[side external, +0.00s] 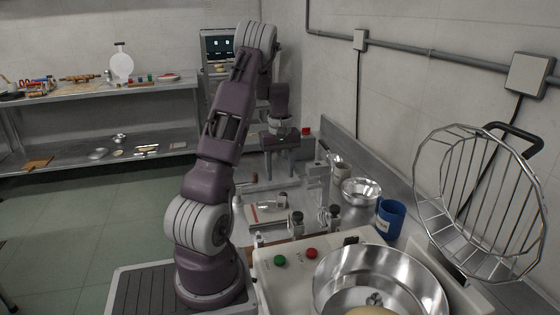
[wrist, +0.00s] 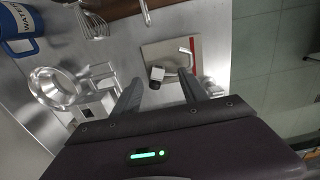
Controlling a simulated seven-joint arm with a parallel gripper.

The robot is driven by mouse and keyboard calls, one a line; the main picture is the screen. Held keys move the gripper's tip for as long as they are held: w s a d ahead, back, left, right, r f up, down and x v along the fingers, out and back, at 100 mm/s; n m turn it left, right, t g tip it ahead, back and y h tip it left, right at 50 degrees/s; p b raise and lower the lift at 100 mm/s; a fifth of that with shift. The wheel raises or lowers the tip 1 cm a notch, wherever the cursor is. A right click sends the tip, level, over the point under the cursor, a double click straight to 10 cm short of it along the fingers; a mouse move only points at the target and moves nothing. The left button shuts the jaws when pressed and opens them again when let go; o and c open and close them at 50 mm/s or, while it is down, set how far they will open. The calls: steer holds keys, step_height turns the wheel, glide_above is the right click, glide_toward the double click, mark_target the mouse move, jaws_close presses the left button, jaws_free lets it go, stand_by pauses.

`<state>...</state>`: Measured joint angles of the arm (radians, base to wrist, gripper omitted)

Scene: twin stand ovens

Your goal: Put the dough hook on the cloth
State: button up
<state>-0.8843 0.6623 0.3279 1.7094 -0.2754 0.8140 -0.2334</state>
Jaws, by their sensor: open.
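The cloth (wrist: 165,51) is pale with a red stripe along one edge and lies flat on the steel counter in the wrist view; part of it shows in the side view (side external: 265,214). A metal piece with a dark end and a bent rod, which looks like the dough hook (wrist: 171,73), lies over the cloth's near part. It is small in the side view (side external: 274,203), and I cannot tell if all of it rests on the cloth. My gripper (wrist: 160,82) is open and empty, pointing down above the counter, apart from the hook. It also shows in the side view (side external: 279,172).
A whisk (wrist: 93,24), a blue mug (wrist: 17,26) and a metal bowl (wrist: 56,86) stand to the left in the wrist view. In the side view, a mixer bowl (side external: 415,283) and wire guard (side external: 487,245) fill the front right. The counter edge drops to the floor.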

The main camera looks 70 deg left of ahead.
step_height(320, 180, up, 7)
steer(key=w+d+r+m+t, duration=0.15)
steer(key=d+r+m, duration=0.35)
steer(key=d, duration=0.6)
steer(key=w+d+r+m+t, duration=0.1)
steer(key=w+d+r+m, duration=0.2)
steer(key=d+r, duration=0.55)
steer(key=s+d+f+m+t, duration=0.1)
steer(key=s+d+m, duration=0.4)
steer(key=d, duration=0.5)
steer(key=s+d+f+m+t, duration=0.2)
steer(key=s+d+m, duration=0.3)
steer(key=s+d, duration=0.3)
steer(key=d, duration=0.3)
steer(key=shift+s, duration=0.2)
